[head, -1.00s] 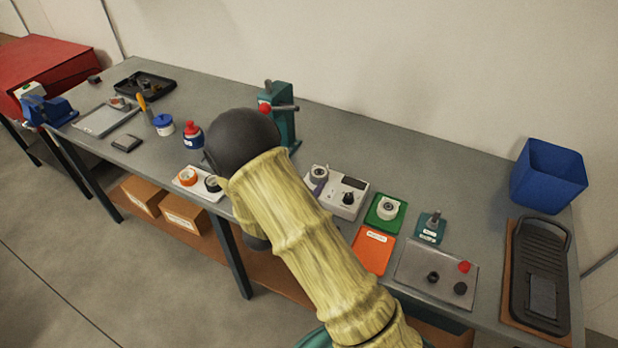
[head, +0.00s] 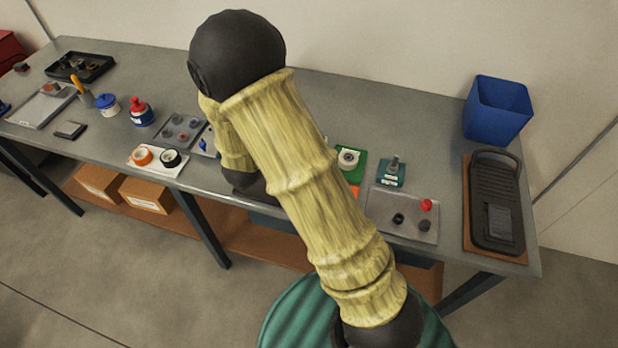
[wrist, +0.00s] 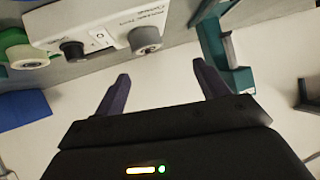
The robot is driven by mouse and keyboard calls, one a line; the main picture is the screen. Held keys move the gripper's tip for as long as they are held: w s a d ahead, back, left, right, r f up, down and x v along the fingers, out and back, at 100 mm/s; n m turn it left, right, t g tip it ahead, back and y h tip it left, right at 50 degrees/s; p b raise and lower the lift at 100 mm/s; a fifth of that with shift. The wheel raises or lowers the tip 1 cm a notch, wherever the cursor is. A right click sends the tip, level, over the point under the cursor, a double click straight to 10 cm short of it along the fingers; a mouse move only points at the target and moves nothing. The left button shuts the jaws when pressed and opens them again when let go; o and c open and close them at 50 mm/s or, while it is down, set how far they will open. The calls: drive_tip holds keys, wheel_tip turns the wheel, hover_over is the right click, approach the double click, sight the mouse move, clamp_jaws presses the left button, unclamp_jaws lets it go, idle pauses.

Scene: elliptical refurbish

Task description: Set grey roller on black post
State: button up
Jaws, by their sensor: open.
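In the wrist view, a grey roller (wrist: 145,38) stands at one end of a white console, just beyond my fingertips and between their lines. A black knob-like post (wrist: 73,50) stands on the same console, left of the roller. My gripper (wrist: 161,74) is open, with two dark purple fingers apart and nothing between them. In the head view my arm hides the gripper, the roller and most of the console. Two short black pieces (head: 398,218) also stand on a grey plate; I cannot tell which black piece is the post meant.
A teal vise (wrist: 237,65) stands close to my right finger in the wrist view. A green pad with a white ring (head: 348,158) and a teal block with a grey pin (head: 391,172) are right of my arm. A blue bin (head: 497,110) stands behind.

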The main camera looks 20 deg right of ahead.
drive_tip(key=s+d+r+n+g+y, duration=0.1)
drive_tip(key=s+d+r+n+g, duration=0.1)
drive_tip(key=s, duration=0.5)
drive_tip(key=s+d+r+n+g+y, duration=0.2)
drive_tip(key=s+g, duration=0.1)
drive_tip(key=s, duration=0.4)
drive_tip(key=s+d+r+n+g+y, duration=0.1)
drive_tip(key=s+d+r+g, duration=0.1)
drive_tip(key=s, duration=0.6)
drive_tip(key=shift+d+n+g, duration=0.3)
drive_tip(key=shift+n+g, duration=0.1)
drive_tip(key=shift+g, duration=0.4)
